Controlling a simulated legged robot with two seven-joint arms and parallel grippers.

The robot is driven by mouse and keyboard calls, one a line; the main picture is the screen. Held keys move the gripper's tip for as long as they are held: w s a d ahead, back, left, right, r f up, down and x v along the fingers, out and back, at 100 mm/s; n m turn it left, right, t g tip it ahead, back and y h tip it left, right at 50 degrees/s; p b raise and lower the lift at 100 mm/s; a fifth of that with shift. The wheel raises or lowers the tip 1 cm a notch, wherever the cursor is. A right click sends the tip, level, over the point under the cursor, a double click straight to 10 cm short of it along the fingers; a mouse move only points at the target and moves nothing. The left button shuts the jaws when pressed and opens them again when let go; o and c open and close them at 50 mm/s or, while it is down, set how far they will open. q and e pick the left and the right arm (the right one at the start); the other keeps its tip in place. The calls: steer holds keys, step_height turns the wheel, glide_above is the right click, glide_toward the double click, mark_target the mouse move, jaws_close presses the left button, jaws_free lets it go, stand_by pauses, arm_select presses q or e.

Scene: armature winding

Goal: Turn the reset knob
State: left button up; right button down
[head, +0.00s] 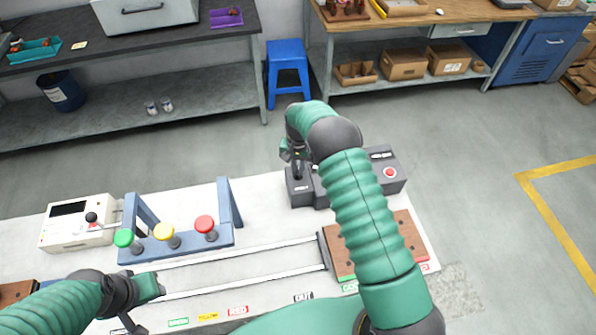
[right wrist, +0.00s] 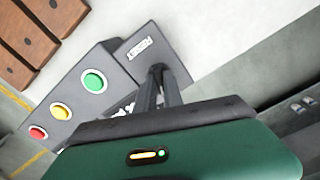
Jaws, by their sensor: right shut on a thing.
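The dark grey control box (head: 377,185) stands at the back right of the white table, with a red button at its right end in the head view. In the right wrist view the box (right wrist: 112,62) shows green, yellow and red buttons and a labelled end section. My right gripper (right wrist: 160,72) points down at that end section, its fingers close together on the reset knob. The knob itself is mostly hidden by the fingers. My right arm covers the middle of the box in the head view. My left gripper (head: 142,300) is low over the table's front left, away from the box.
A blue stand (head: 180,243) with green, yellow and red knobs stands left of the box. Two pale rails (head: 240,253) run to a brown block (head: 408,238). A white meter box (head: 72,222) is at the far left. Coloured labels line the front edge.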

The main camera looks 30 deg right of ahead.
mark_target(298, 170)
steer(key=m+b, duration=0.2)
steer(key=m, duration=0.3)
steer(key=shift+m, duration=0.3)
steer(key=m, duration=0.3)
steer(key=shift+r+m+b, duration=0.1)
steer(key=shift+m+b, duration=0.25)
steer(key=shift+m, duration=1.55)
steer(key=shift+w, duration=0.1)
steer(key=c, duration=1.5)
jaws_free()
steer(key=shift+o, duration=0.2)
step_height(298, 170, up, 17)
steer(key=b, duration=0.2)
steer(key=shift+f, duration=0.2)
steer(key=shift+f, duration=0.1)
